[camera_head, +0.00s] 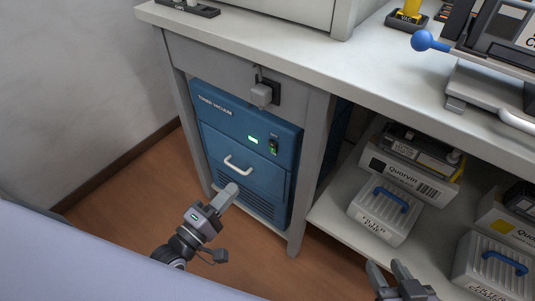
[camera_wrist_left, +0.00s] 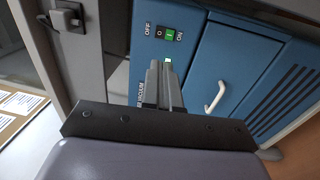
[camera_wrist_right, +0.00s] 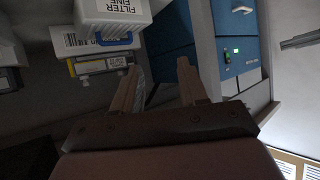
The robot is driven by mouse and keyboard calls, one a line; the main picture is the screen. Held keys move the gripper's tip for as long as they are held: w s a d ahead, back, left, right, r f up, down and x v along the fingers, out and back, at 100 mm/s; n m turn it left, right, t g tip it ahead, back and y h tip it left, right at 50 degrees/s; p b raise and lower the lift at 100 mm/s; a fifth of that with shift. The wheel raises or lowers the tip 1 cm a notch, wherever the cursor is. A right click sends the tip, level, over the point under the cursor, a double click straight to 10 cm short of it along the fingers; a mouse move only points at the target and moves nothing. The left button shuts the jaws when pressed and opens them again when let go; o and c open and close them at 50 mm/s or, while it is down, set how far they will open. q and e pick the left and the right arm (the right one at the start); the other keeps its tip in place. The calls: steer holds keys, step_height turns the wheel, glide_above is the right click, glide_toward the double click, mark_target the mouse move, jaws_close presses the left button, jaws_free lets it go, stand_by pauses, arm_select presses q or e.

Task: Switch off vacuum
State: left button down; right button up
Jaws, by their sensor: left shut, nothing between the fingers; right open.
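The blue toner vacuum (camera_head: 218,122) stands in the bay under the bench. Its power switch (camera_head: 273,147) is on the upper right of its front; it shows closer in the left wrist view (camera_wrist_left: 164,33), between the OFF and ON labels, with a green half on the ON side. A small green light (camera_head: 253,140) is lit beside it. My left gripper (camera_head: 231,188) is shut and empty, in front of the vacuum, below the switch in the head view and apart from it. My right gripper (camera_head: 384,264) is open and empty, low before the right shelf.
The vacuum has a white drawer handle (camera_head: 238,165) and a vent below. A grey plug (camera_head: 262,94) sits in a socket above it. The bench leg (camera_head: 307,170) stands right of the vacuum. A filter box (camera_head: 383,212) with a blue handle is on the right shelf.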

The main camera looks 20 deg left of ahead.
mark_target(272, 143)
arm_select(q)
steer(key=b+x, duration=0.2)
steer(key=x, duration=1.1)
steer(key=shift+b, duration=0.35)
steer(key=shift+w+d+r, duration=0.1)
steer(key=shift+w+d, duration=0.1)
steer(key=shift+w, duration=0.3)
arm_select(e)
steer(key=shift+w+a+y, duration=0.25)
steer(key=shift+a, duration=0.3)
steer(key=shift+w+a+y, duration=0.2)
steer(key=shift+a+y, duration=0.05)
steer(key=shift+a, duration=0.25)
arm_select(q)
steer(key=shift+w+r, duration=0.2)
steer(key=shift+w, duration=0.05)
steer(key=shift+r, duration=0.15)
steer(key=shift+w, duration=0.1)
arm_select(e)
steer(key=shift+s, duration=0.15)
